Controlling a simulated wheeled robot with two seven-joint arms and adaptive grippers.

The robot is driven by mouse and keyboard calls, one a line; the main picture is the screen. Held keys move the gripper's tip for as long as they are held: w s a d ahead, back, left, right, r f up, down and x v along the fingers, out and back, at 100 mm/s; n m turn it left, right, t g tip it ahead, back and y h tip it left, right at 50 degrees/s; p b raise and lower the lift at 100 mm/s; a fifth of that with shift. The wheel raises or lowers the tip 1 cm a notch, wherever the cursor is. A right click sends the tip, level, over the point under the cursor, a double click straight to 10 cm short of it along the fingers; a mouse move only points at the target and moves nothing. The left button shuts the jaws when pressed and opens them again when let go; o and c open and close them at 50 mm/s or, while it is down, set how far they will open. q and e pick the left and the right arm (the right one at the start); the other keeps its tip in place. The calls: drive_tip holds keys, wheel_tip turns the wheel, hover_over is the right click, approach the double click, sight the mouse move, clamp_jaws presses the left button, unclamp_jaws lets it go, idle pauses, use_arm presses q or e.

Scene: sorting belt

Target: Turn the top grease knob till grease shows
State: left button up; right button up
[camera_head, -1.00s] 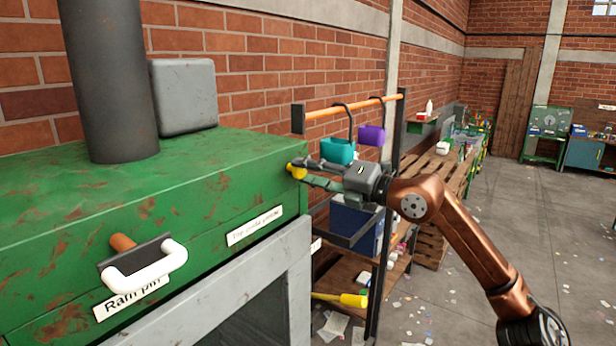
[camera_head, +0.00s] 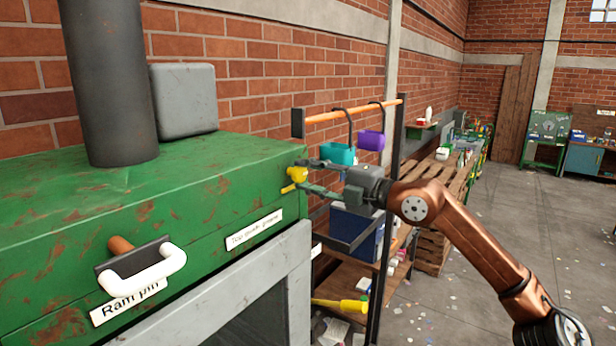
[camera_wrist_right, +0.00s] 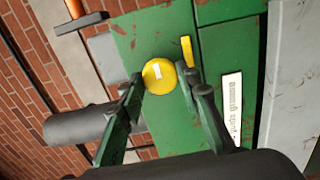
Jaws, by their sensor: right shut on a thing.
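The yellow grease knob (camera_head: 297,174) sits on the right end of the green press head (camera_head: 215,190). In the right wrist view the round knob (camera_wrist_right: 158,76) has a white mark on its face. My right gripper (camera_head: 301,175) is shut on the knob, one finger on each side. A short yellow strip (camera_head: 288,188) lies on the green face below the knob; in the right wrist view the strip (camera_wrist_right: 187,51) stands apart from the knob. A white label (camera_head: 254,230) reads roughly "Top guide grease". My left gripper is not in view.
A white handle (camera_head: 145,272) with a "Ram pin" label projects from the front. A rack with an orange bar (camera_head: 350,110) and hanging teal (camera_head: 338,155) and purple (camera_head: 370,140) bins stands behind my gripper. A wooden bench (camera_head: 445,178) is farther back; the floor at right is open.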

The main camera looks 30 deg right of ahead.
drive_tip(key=o, duration=1.2)
drive_tip(key=shift+d, duration=0.1)
drive_tip(key=shift+c, duration=0.2)
drive_tip(key=shift+v, duration=2)
approach(303, 175)
drive_tip(key=shift+v, duration=1.8)
drive_tip(key=shift+r, duration=0.1)
